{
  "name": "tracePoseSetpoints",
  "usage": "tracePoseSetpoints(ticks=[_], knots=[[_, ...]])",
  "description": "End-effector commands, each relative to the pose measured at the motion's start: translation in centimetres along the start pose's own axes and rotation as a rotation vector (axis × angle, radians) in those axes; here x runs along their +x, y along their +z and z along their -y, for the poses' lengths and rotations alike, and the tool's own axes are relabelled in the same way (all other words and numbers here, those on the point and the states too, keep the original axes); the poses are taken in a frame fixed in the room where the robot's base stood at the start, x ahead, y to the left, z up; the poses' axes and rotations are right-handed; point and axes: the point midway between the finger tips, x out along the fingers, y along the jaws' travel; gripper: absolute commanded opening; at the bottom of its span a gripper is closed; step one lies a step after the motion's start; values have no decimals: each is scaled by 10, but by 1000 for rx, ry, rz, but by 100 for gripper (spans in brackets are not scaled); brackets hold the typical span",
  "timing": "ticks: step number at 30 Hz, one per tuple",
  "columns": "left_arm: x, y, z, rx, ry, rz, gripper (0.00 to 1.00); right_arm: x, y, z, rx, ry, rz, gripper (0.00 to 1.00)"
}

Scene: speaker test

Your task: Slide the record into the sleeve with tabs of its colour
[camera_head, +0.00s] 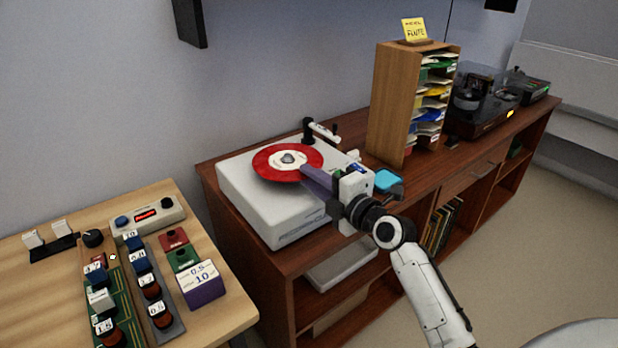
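A red record (270,168) with a white label lies flat on the white turntable (245,205), which stands on the wooden cabinet. My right gripper (308,174) reaches in from the right, its fingers at the record's right edge. I cannot tell whether they are shut on the edge or only beside it. A wooden rack (392,95) stands to the right, its open side facing right. It holds several sleeves with coloured tabs, among them green (440,66), yellow (437,91) and blue (430,115). A red tab (409,151) shows low down. My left gripper is not in view.
The tonearm (322,131) is at the turntable's back right. A cyan object (387,181) lies behind my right wrist. A second, dark turntable (482,105) stands right of the rack. A yellow note (415,29) tops the rack. A light wood table (225,300) with small boxes is at left.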

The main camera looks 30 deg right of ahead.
Motion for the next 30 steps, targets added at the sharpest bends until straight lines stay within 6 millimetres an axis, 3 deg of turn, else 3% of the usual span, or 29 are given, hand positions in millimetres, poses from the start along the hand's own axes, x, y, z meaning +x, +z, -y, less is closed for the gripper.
tracePoseSetpoints(ticks=[4,10,30], knots=[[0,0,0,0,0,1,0,0,0,0,0,0,0,17],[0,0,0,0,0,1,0,0,0,0,0,0,0,0],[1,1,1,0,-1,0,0,-1,0,1,0,-7,-1,0]])
